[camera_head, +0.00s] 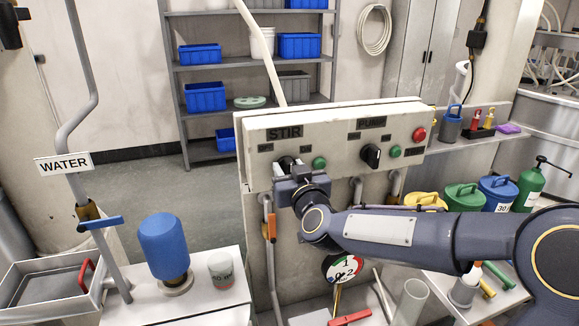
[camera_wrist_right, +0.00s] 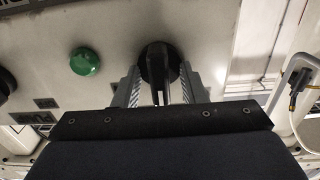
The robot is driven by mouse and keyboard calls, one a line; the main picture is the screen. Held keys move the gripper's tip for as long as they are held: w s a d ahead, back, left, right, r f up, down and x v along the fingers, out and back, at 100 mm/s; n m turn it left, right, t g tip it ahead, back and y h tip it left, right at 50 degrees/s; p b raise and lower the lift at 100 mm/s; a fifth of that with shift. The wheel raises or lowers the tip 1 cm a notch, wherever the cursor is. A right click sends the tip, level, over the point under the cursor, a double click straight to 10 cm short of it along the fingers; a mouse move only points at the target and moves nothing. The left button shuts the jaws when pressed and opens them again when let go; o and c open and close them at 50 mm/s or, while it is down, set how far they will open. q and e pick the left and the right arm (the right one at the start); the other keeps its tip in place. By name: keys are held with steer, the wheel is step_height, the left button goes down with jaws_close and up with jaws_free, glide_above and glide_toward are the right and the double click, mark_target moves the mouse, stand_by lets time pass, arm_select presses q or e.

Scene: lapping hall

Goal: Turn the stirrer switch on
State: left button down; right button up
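The stirrer switch (camera_head: 286,162) is a black rotary knob under the STIR label (camera_head: 285,132) on the left of the pale control panel. In the right wrist view the knob (camera_wrist_right: 158,66) has a round base and a narrow handle. My right gripper (camera_head: 293,169) is at the knob and partly hides it in the head view. In the wrist view the two fingers of my right gripper (camera_wrist_right: 160,84) stand on either side of the handle, with gaps to it. The fingers are open around the knob. My left gripper is not in view.
A green button (camera_head: 319,162) sits beside the knob. Farther right on the panel are another black knob (camera_head: 371,155), a second green button (camera_head: 395,151) and a red button (camera_head: 419,134). Below hang an orange-handled valve (camera_head: 271,227) and a round dial (camera_head: 342,268).

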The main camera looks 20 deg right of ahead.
steer(key=shift+w, duration=0.1)
jaws_close()
stand_by(0.3)
steer(key=shift+f+m+b, duration=0.2)
steer(key=shift+m+b, duration=0.9)
steer(key=shift+b, duration=0.1)
steer(key=m+b, duration=0.2)
steer(key=shift+d+m, duration=0.1)
steer(key=shift+m, duration=0.2)
steer(key=m+b, duration=0.2)
steer(key=m, duration=0.2)
steer(key=shift+d+b, duration=0.1)
steer(key=shift+b, duration=0.2)
steer(key=shift+m+b, duration=0.6)
steer(key=shift+m, duration=0.9)
